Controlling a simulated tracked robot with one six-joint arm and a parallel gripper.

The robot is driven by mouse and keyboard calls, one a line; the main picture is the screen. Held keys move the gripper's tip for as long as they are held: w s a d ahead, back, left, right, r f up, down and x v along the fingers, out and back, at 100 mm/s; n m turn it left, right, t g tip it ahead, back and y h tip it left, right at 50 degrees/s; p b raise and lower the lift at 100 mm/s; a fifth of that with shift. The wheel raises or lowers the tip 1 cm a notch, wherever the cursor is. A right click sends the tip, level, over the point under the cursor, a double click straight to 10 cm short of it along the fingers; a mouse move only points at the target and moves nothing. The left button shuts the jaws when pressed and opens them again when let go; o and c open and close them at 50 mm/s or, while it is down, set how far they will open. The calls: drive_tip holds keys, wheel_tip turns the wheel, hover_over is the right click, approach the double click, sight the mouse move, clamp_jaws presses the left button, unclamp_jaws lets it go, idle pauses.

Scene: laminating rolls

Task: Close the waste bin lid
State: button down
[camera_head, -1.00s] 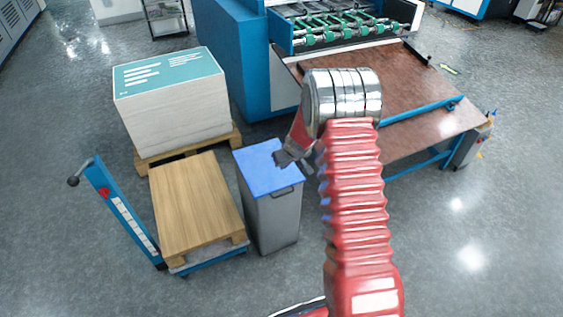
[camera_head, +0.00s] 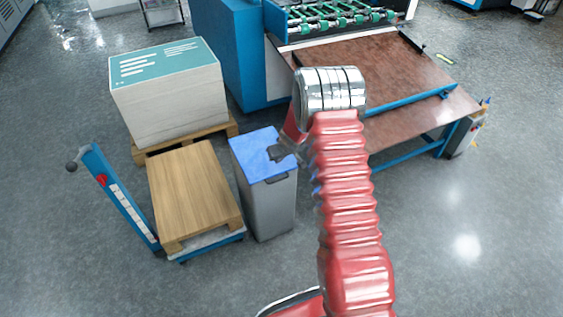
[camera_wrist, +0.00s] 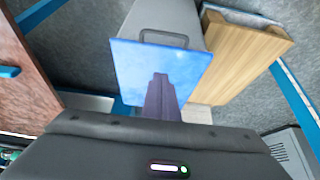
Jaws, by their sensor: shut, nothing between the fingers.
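The waste bin (camera_head: 270,208) is a tall grey box with a flat blue lid (camera_head: 256,148). The lid lies level across the bin's top, and I see no gap beneath it. A dark handle (camera_head: 277,178) sits on its front side. My gripper (camera_head: 277,153) is shut and empty over the right part of the lid; I cannot tell whether it touches. In the wrist view the blue lid (camera_wrist: 135,68) shows behind the shut fingers (camera_wrist: 159,77), with the grey bin body (camera_wrist: 165,18) and its handle above. My forearm hides the area right of the bin.
A wooden board on a blue pallet lifter (camera_head: 195,195) stands close left of the bin. A paper stack on a pallet (camera_head: 168,105) is behind it. The blue machine with a brown table (camera_head: 400,90) stands behind and right. Floor in front is clear.

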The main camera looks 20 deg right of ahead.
drive_tip(key=s+f, duration=0.1)
drive_tip(key=s, duration=0.8)
drive_tip(key=shift+s+d+f, duration=0.15)
drive_tip(key=shift+d, duration=0.25)
idle(1.4)
idle(0.7)
